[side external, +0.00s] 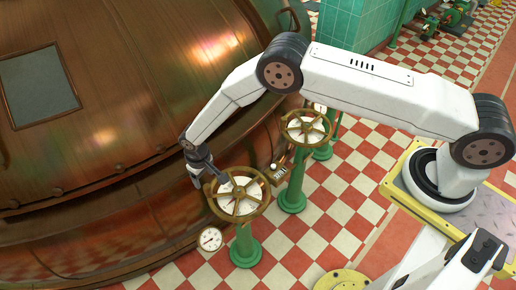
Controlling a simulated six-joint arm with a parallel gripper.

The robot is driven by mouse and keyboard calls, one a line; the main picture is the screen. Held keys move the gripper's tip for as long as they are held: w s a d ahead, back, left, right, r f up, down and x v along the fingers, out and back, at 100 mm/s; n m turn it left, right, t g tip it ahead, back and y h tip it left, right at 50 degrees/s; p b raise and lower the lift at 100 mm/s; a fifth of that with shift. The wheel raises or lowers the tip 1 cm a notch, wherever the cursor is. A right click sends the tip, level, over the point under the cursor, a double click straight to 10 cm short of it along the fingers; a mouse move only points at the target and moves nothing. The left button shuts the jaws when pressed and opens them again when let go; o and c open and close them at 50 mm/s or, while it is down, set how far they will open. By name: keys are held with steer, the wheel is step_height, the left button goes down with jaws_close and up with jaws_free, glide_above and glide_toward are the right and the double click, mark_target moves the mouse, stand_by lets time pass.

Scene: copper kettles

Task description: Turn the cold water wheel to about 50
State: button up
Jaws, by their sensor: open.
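Two brass handwheels stand on green pedestals beside the copper kettle. The nearer wheel (238,209) has a white dial face under its spokes. The farther wheel (292,137) is up and to the right of it, also over a white dial. No label shows which is the cold water wheel, and the dial figures are too small to read. My gripper (206,180) is open at the upper left rim of the nearer wheel. I cannot tell whether the fingers touch the rim. A small round gauge (210,239) shows below the nearer wheel.
The large copper kettle (110,120) fills the left side, close to my gripper. A third green pedestal (324,150) stands behind the farther wheel. Checkered floor (345,195) lies open to the right of the wheels. Green machines (445,20) stand at the far top right.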

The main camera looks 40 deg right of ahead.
mark_target(207, 186)
steer(key=shift+f, duration=0.15)
steer(key=shift+f, duration=3.7)
steer(key=shift+c, duration=0.2)
jaws_close()
